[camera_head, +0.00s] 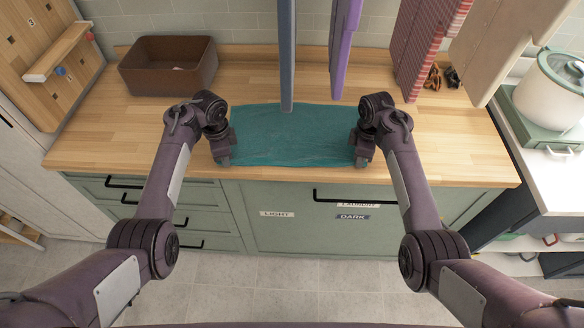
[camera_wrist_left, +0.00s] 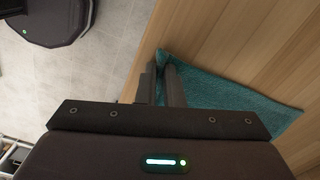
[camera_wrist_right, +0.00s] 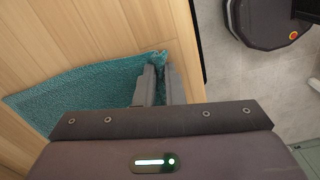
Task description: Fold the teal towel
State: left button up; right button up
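The teal towel (camera_head: 290,135) lies as a wide, fairly flat rectangle on the wooden counter, along its front edge. My left gripper (camera_head: 224,160) is at the towel's front left corner. In the left wrist view its fingers (camera_wrist_left: 162,72) are close together with the towel (camera_wrist_left: 230,100) corner between them. My right gripper (camera_head: 361,160) is at the front right corner. In the right wrist view its fingers (camera_wrist_right: 159,72) are close together on slightly bunched cloth of the towel (camera_wrist_right: 90,95). The fingers hide parts of both corners.
A brown bin (camera_head: 168,66) stands at the back left of the counter (camera_head: 110,128). Blue and purple cloths (camera_head: 343,45) hang above the towel, and red striped cloth (camera_head: 425,45) hangs further right. A white pot (camera_head: 548,90) stands at the far right. Counter left of the towel is clear.

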pick_arm(q)
jog(key=shift+f, duration=0.1)
grip_shut()
pick_arm(e)
jog(key=shift+s+f, duration=0.1)
grip_shut()
